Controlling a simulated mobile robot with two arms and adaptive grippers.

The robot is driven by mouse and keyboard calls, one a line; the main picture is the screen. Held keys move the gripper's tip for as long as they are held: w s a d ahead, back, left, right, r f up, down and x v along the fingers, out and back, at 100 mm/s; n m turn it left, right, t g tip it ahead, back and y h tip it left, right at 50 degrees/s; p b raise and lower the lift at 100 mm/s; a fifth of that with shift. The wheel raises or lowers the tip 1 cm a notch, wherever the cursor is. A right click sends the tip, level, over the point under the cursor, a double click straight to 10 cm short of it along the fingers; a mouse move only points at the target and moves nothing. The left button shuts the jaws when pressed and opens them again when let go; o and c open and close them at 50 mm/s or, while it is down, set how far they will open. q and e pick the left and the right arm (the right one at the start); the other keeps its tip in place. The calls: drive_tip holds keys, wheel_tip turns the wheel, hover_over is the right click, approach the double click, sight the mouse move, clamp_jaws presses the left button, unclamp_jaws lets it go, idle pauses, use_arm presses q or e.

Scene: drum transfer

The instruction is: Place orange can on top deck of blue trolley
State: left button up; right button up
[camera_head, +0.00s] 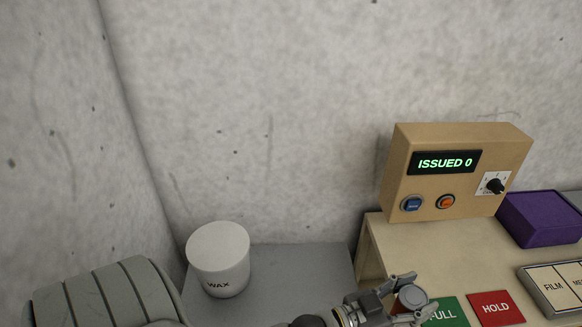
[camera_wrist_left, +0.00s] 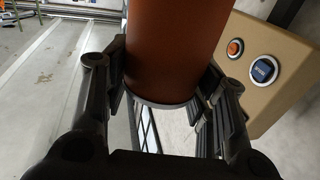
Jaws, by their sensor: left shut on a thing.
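The orange can (camera_wrist_left: 172,50) stands between the fingers of my left gripper (camera_wrist_left: 165,78) in the left wrist view, which shows its orange side and a grey rim at the near end. The can is at the left edge of the beige table, close to the green card. The blue trolley is not in view. My right gripper is not in view.
A tan box (camera_head: 455,175) reading "ISSUED 0" with blue and orange buttons stands at the back of the beige table (camera_head: 400,250). A purple block (camera_head: 540,217), a green card (camera_head: 447,313) and a red card (camera_head: 495,307) lie nearby. A white WAX tub (camera_head: 218,262) stands on a grey surface (camera_head: 305,275).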

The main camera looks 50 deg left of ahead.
use_arm(q)
drive_tip(key=shift+w+a, duration=0.25)
drive_tip(key=shift+a, duration=0.1)
drive_tip(key=w+a+f+n+y+p, duration=0.2)
drive_tip(key=w+a+f+p, duration=0.15)
drive_tip(key=a, duration=0.55)
drive_tip(key=shift+t, duration=0.4)
drive_tip(key=shift+s+a+f+b, duration=0.15)
drive_tip(key=shift+s+a+f, duration=1.15)
drive_tip(key=shift+a+f, duration=0.75)
drive_tip(key=shift+s+a+f+b, duration=0.2)
drive_tip(key=shift+s+a+f, duration=1.3)
drive_tip(key=shift+f, duration=0.9)
drive_tip(key=shift+s+a+f+b, duration=0.15)
drive_tip(key=shift+s+a+f, duration=0.95)
drive_tip(key=shift+a+f, duration=1)
drive_tip(key=shift+d+f, duration=0.1)
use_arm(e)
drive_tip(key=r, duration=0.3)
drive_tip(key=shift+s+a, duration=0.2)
